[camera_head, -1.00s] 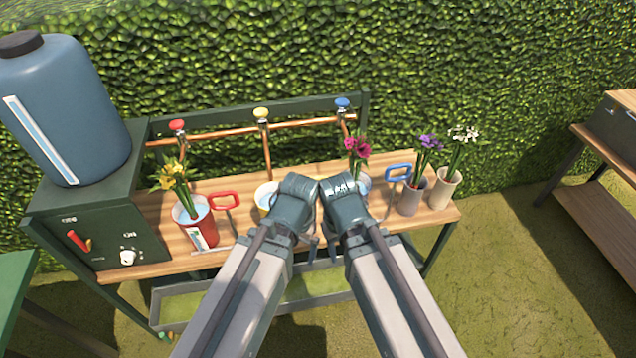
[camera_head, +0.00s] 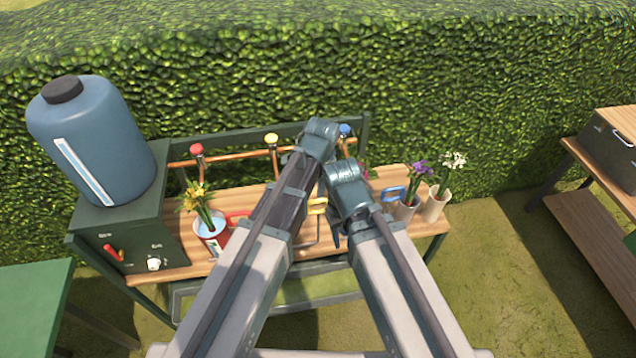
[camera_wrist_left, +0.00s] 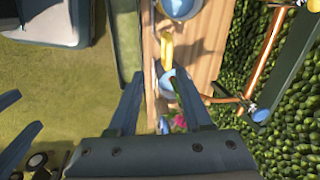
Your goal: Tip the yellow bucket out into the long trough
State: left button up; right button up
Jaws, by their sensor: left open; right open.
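The yellow bucket is mostly hidden behind my left arm in the head view; its yellow handle (camera_head: 317,206) shows between my arms. In the left wrist view the yellow handle (camera_wrist_left: 166,48) stands beside a round, water-filled bucket top (camera_wrist_left: 178,8). The long grey trough (camera_head: 320,299) lies low along the bench front, partly covered by my arms. My left gripper (camera_wrist_left: 158,76) is open and empty, its fingers pointing towards the bench edge on the blue bucket (camera_wrist_left: 167,85) side of the yellow handle. My right gripper (camera_head: 336,228) is open, lower and right of the yellow handle.
Two flower pots (camera_head: 436,206) stand right, near a blue handle (camera_head: 394,193). Pipes with red, yellow (camera_head: 271,139) and blue taps run behind. A blue tank (camera_head: 92,145) stands far left.

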aim_at(318, 200)
pick_arm(q)
jog(key=shift+w+d+r+m, duration=0.3)
jog(key=shift+w+r+m, duration=0.3)
jog(key=shift+w+r, duration=0.2)
pick_arm(e)
jog(key=shift+r, duration=0.7)
pick_arm(q)
jog(key=shift+f, duration=0.15)
jog(key=w+f+b, duration=0.1)
jog(key=f+b, duration=0.7)
jog(key=f, duration=0.1)
jog(key=w+f+b, duration=0.1)
jog(key=f+b, duration=0.3)
jog(key=b, duration=0.1)
jog(key=shift+w+a+f, duration=0.2)
jog(key=shift+w+a, duration=0.1)
jog(key=shift+w, duration=0.05)
pick_arm(e)
notch_tip(318, 200, down, 14)
jog(key=shift+r, duration=0.25)
pick_arm(q)
jog(key=shift+r, duration=0.1)
grip_shut()
